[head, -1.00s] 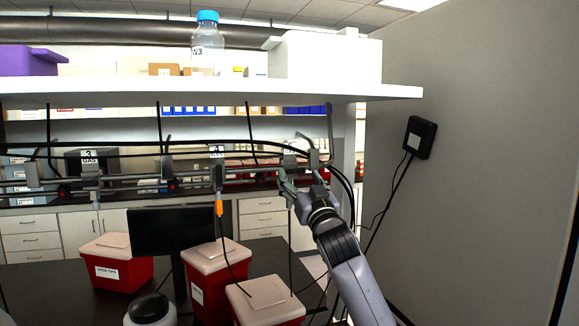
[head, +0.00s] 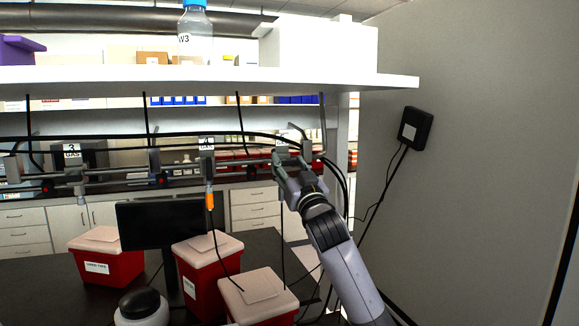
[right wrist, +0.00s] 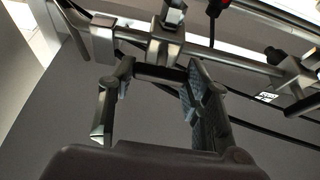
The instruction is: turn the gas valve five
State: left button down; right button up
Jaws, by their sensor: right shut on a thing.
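Gas valve five (head: 282,138) is at the right end of the pipe rail under the shelf, its label partly hidden. My right gripper (head: 288,160) is at this valve, coming up from below right, and covers most of it. In the right wrist view a grey metal valve fitting (right wrist: 165,50) stands just beyond the fingers of my right gripper (right wrist: 158,75). A dark bar (right wrist: 160,74) lies across between the two fingers, and they are shut on it. It appears to be the valve's handle. My left gripper is not in view.
Valve four (head: 207,160), with an orange-tipped cable, and valve three (head: 73,160) are left along the rail. The shelf (head: 200,80) is above. A monitor (head: 160,224) and red bins (head: 205,270) stand below. A grey wall (head: 480,200) is at right.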

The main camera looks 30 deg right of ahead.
jog(key=c, duration=0.4)
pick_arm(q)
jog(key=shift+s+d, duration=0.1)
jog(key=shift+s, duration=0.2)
pick_arm(e)
jog(key=shift+c, duration=0.2)
